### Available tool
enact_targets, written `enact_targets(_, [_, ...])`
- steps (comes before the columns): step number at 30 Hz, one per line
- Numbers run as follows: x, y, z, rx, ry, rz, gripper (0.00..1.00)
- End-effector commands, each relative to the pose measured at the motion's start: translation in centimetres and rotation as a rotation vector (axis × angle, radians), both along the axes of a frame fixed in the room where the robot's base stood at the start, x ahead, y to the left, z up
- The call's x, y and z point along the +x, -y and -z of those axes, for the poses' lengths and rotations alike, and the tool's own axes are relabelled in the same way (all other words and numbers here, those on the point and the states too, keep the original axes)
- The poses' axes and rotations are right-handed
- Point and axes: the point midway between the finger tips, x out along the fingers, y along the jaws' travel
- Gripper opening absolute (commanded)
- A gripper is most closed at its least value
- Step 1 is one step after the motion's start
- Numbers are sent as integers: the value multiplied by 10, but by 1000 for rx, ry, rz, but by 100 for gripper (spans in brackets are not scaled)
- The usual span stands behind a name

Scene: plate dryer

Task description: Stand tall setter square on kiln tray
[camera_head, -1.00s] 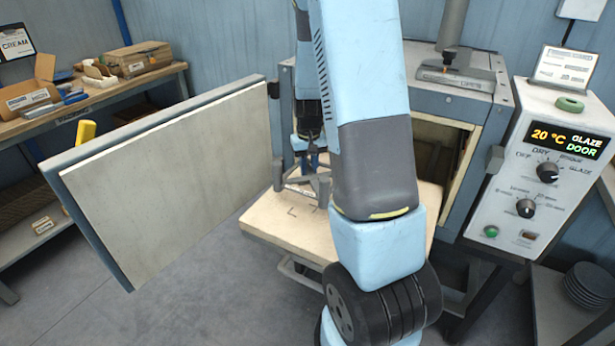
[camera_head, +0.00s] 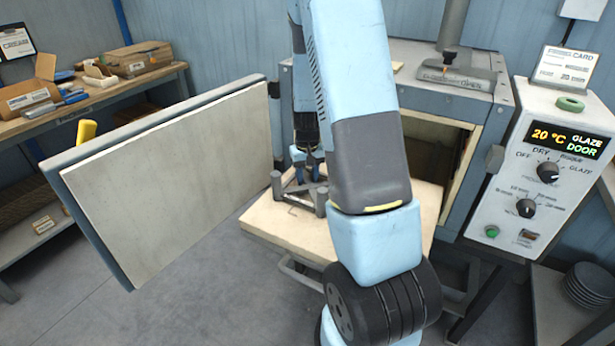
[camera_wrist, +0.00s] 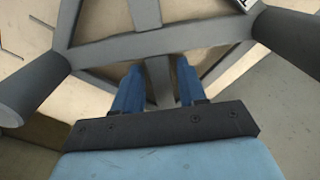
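The tall setter is a grey frame of crossed bars with upright posts (camera_head: 321,194). It stands over the cream kiln tray (camera_head: 265,224) in front of the kiln opening and appears to rest on it, upright. Its right part is hidden behind my arm. My gripper (camera_head: 311,170) is over the setter, pointing down. In the wrist view the blue fingers (camera_wrist: 158,82) straddle a grey bar of the setter (camera_wrist: 155,45), with slim gaps beside the bar. The fingers look open. A thin dark corner mark (camera_head: 292,211) shows on the tray near the setter's front.
The open kiln door (camera_head: 165,185) stands left of the tray. The kiln body (camera_head: 490,105) is behind, its opening partly hidden by my arm. A control panel (camera_head: 550,165) stands at right, reading 20 °C. A workbench (camera_head: 100,97) with boxes is at far left.

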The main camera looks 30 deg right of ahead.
Motion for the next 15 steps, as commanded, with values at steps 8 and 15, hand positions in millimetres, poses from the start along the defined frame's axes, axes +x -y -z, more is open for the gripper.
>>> enact_targets(8, [0, 1, 0, 0, 0, 2, 51])
enact_targets(15, [1, 1, -12, -1, 3, 1, 51])
